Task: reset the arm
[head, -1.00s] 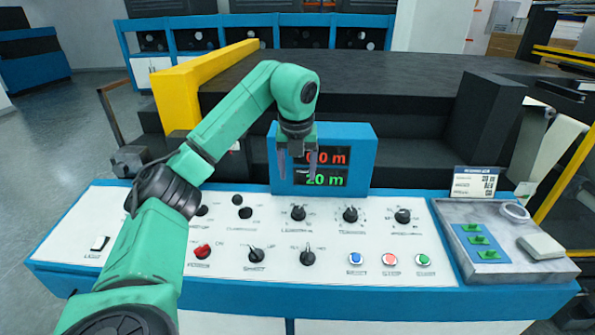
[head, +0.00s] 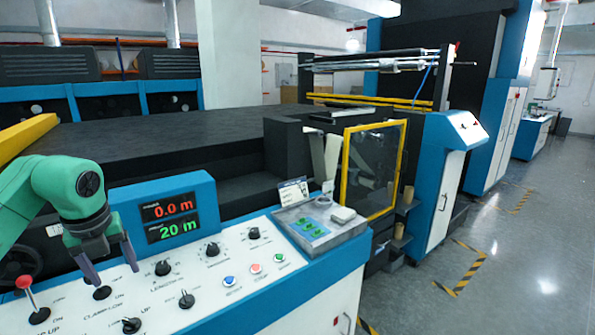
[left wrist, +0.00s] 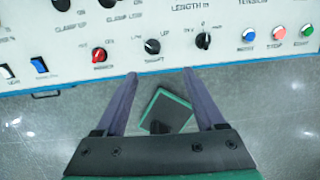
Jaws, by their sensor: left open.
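My left gripper (head: 113,275) hangs above the left part of the white control panel (head: 210,303) with its fingers apart and nothing between them. In the left wrist view the open fingers (left wrist: 160,74) point toward the panel's front edge, with grey floor behind them. The left arm is bent, coming in from the left edge of the head view. Whether the fingertips touch the panel cannot be told, but no knob is between them. My right gripper is not in view.
A blue display box (head: 165,217) reading 0.0 m and 20 m stands behind the panel. A red-ball lever (head: 25,282) and several black knobs lie near the gripper. A grey tray (head: 325,240) sits at the panel's right end. Open floor (head: 500,270) lies to the right.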

